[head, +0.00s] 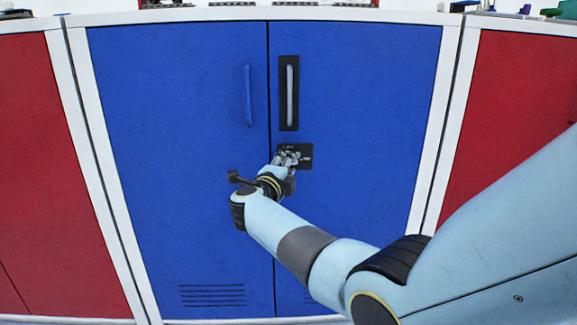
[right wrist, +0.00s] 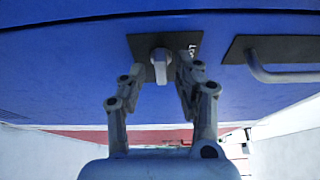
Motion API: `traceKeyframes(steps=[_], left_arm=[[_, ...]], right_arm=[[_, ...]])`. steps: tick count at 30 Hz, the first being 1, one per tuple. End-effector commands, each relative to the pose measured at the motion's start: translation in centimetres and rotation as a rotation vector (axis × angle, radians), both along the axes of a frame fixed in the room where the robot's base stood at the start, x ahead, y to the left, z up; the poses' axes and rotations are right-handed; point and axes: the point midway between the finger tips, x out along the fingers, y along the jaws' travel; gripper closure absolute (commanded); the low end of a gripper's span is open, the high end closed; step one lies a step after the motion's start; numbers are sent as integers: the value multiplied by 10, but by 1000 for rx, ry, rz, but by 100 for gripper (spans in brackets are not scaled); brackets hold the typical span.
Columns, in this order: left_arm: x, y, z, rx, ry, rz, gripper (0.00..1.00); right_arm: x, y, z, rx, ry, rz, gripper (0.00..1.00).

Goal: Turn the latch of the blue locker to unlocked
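The blue locker (head: 180,150) stands straight ahead with two closed doors. Its latch is a small grey turn-knob (right wrist: 160,62) on a black plate (head: 305,152) on the right door, below the handle. White marking shows on the plate, but I cannot read it. In the right wrist view the knob's lever points toward my gripper. My right gripper (right wrist: 161,75) is at the latch, with its fingers open on either side of the knob and small gaps showing. In the head view the gripper (head: 285,160) covers part of the plate and hides the knob. My left gripper is not in view.
The right door has a grey bar handle (head: 290,93) on a black plate above the latch; the left door has a blue handle (head: 248,96). Red lockers (head: 45,170) stand on both sides. Small items line the top edge.

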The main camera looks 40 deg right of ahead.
Motion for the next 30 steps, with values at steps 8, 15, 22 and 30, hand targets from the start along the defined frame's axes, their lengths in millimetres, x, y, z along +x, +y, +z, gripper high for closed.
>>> traceKeyframes(steps=[8,15,22,30], left_arm=[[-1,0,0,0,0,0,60],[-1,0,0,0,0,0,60],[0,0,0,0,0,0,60],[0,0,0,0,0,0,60]], right_arm=[[-1,1,1,-1,0,0,65],[-21,29,-1,2,0,2,65],[-40,56,0,1,1,0,65],[-44,61,1,-1,0,0,65]])
